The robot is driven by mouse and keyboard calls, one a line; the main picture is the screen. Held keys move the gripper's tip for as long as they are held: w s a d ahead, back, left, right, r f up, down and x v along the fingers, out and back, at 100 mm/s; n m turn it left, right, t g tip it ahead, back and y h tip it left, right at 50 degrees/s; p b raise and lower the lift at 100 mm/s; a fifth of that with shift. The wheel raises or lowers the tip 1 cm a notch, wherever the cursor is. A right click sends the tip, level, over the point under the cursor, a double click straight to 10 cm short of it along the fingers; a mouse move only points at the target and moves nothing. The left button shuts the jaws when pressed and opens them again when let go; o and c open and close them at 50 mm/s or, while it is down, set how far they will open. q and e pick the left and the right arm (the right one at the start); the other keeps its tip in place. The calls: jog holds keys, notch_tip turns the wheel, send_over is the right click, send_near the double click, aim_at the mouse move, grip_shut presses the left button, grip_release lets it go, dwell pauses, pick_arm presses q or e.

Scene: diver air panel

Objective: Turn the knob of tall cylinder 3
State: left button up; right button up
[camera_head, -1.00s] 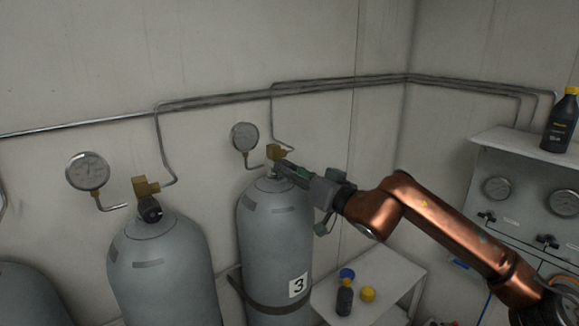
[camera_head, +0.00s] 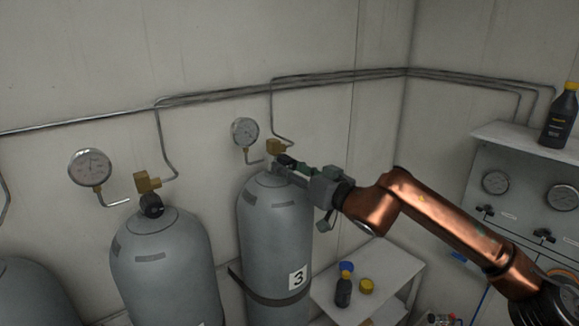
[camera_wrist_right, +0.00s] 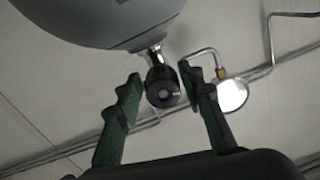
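Tall cylinder 3 (camera_head: 270,235) is a grey tank with a "3" label, upright against the wall in the head view. Its brass valve (camera_head: 275,147) sits at the top. Its black round knob (camera_wrist_right: 162,86) shows in the right wrist view, between the two green-padded fingers of my right gripper (camera_wrist_right: 158,95). The fingers stand apart, with a gap on both sides of the knob. In the head view my right gripper (camera_head: 290,165) is at the cylinder's top and partly hides the knob. My left gripper is not in view.
Another grey cylinder (camera_head: 165,265) with a black knob stands to the left. Gauges (camera_head: 245,131) and thin pipes run along the wall. A small white table (camera_head: 385,270) with bottles and a gauge panel (camera_head: 520,190) are at the right.

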jog(key=shift+o, duration=1.3)
jog(key=shift+r, duration=0.25)
jog(key=v, duration=1.2)
jog(key=shift+f, duration=0.15)
